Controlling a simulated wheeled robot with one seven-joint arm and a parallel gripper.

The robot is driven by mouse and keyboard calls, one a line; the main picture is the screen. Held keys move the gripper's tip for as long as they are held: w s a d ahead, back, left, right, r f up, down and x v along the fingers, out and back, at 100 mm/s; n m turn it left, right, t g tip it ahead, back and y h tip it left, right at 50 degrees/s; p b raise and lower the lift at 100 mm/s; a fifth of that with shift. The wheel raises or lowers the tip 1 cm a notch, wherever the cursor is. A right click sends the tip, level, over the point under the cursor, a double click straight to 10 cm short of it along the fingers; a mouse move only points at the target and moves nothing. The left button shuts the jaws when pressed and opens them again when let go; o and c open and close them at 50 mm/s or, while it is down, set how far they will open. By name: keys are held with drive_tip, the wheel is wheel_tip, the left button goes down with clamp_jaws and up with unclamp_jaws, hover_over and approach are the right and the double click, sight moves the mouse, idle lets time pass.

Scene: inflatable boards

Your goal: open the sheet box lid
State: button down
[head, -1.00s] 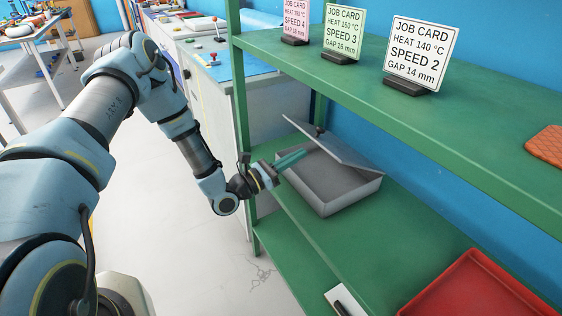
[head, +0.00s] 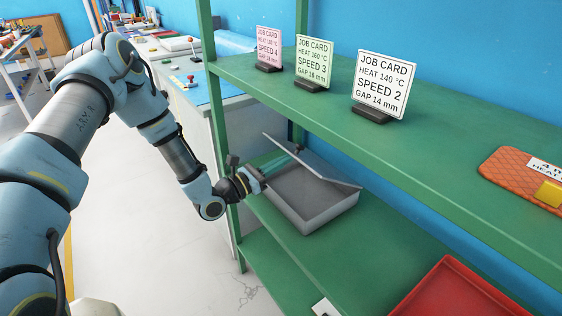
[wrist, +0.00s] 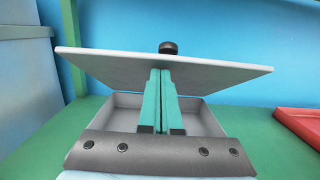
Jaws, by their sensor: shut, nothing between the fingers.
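The grey sheet box (head: 318,216) sits on the green middle shelf below the job cards. It also shows in the wrist view (wrist: 125,101), open at the front. Its lid (head: 325,166) is tilted up, raised over the box; in the wrist view the lid (wrist: 110,68) spans above the fingers with a dark round knob (wrist: 168,47) at its far edge. My gripper (head: 290,161) is shut and empty, its teal fingers reaching in under the lid. In the wrist view the fingers (wrist: 160,78) lie together with their tips up at the lid's underside. Whether they touch it is hard to tell.
A shelf above the box holds pink (head: 268,47), green (head: 314,62) and white (head: 383,83) job cards. A red tray (head: 455,290) lies to the right on the box's shelf. A green upright post (head: 219,130) stands close left of my gripper.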

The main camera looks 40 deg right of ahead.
sight(290, 151)
drive_tip(key=r+p, duration=0.1)
drive_tip(key=d+r+y+p, duration=0.1)
drive_tip(key=r, duration=0.1)
drive_tip(key=d+r+y+p, duration=0.1)
drive_tip(key=shift+s+d+r+p, duration=0.1)
drive_tip(key=shift+d+r+p, duration=0.1)
drive_tip(key=shift+r+p, duration=0.2)
drive_tip(key=d+r, duration=0.4)
drive_tip(key=d, duration=0.3)
drive_tip(key=shift+s+d+r+p, duration=0.2)
drive_tip(key=shift+d+r+p, duration=0.1)
drive_tip(key=shift+r, duration=0.1)
drive_tip(key=shift+a, duration=0.1)
